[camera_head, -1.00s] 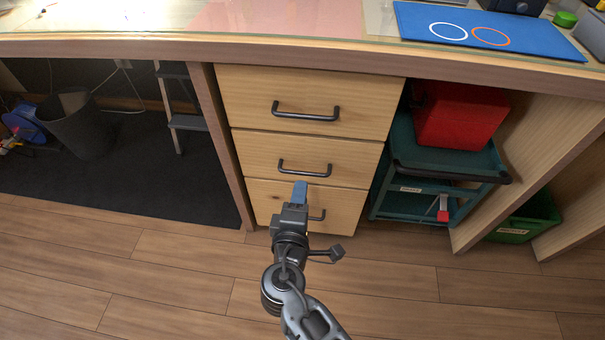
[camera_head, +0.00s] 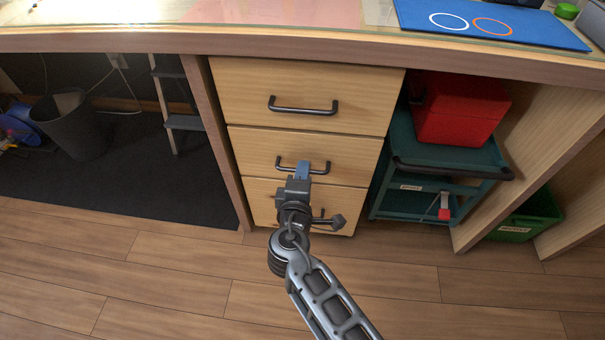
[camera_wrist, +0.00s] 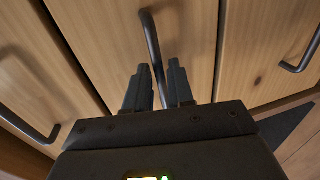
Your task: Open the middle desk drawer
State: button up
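The middle drawer (camera_head: 249,150) is a light wood front with a dark bar handle (camera_head: 285,168). It looks shut, level with the drawers above and below. My gripper (camera_head: 303,168) is at the middle of this handle, its blue-looking fingers hiding part of the bar. In the wrist view my gripper (camera_wrist: 159,88) has its two dark fingers apart. The handle (camera_wrist: 151,38) runs between them, with a gap visible on at least one side. Whether the fingers touch the bar is hard to tell.
The top drawer (camera_head: 240,90) and bottom drawer (camera_head: 262,207) have similar handles and look shut. A teal cart (camera_head: 440,158) with a red box (camera_head: 455,110) stands to the right. A black bin (camera_head: 72,125) is at left under the desk. The floor (camera_head: 170,285) in front is clear.

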grip_shut()
dwell(1.1)
